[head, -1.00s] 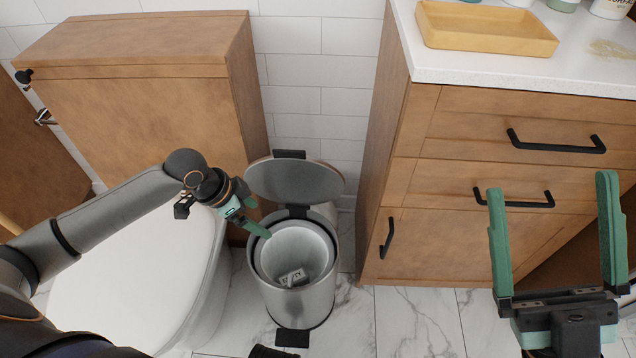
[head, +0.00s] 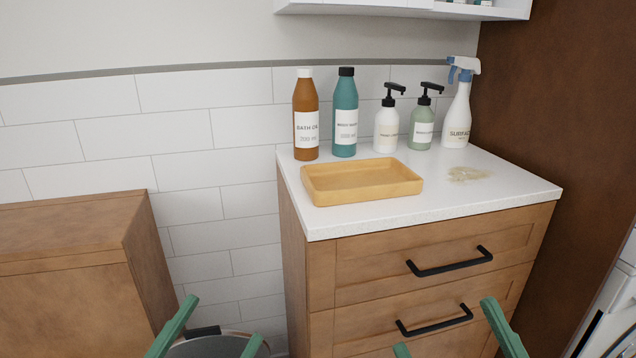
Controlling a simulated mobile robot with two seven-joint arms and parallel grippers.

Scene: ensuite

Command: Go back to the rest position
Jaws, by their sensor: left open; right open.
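My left gripper (head: 223,318) shows at the bottom edge, left of centre, with its two green fingers spread and nothing between them. It is in front of the metal bin (head: 212,347), of which only the top part shows. My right gripper (head: 445,323) shows at the bottom edge, right of centre, in front of the cabinet drawers. Its green fingers are spread and empty. The rest of both arms is out of the picture.
A wooden cabinet (head: 310,285) with a white countertop (head: 330,222) stands at the right. On top are a yellow tray (head: 362,190), several bottles and a beige smear (head: 467,174). A wooden box-like unit (head: 70,300) stands at the left.

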